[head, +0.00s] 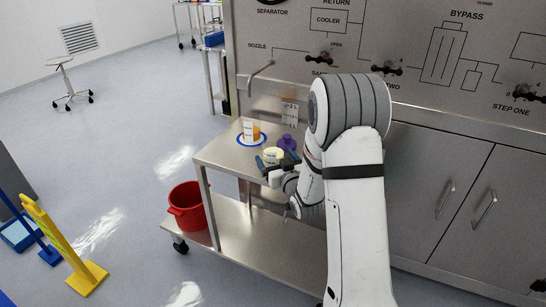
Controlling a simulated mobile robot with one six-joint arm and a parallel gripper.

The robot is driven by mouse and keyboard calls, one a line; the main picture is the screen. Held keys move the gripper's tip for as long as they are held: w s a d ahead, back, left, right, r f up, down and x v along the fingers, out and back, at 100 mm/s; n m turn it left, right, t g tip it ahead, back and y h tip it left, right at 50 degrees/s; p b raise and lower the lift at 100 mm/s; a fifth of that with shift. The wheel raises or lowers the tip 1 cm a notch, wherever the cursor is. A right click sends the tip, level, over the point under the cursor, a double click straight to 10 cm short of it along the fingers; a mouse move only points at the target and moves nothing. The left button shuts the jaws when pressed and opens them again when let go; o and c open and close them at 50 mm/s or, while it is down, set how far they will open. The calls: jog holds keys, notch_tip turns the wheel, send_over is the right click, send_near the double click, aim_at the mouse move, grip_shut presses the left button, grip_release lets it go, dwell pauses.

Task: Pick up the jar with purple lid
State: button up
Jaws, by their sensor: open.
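The jar with purple lid (287,142) stands upright on the top of a steel cart (218,153), near the panel wall. My gripper (276,161) is open over the cart top, with its dark fingertips spread apart. A jar with a cream lid (273,154) shows at the fingertips, in front of and left of the purple one. I cannot tell whether the cream-lidded jar is between the fingers or just beyond them. The purple-lidded jar is just beyond the right finger, and its lower part is partly hidden.
A nozzle pipe (260,70) juts from the panel above.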

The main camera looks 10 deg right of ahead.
jog(key=shift+w+a, duration=0.2)
jog(key=shift+w, duration=1)
jog(key=c, duration=1.1)
jog(key=shift+b, duration=0.55)
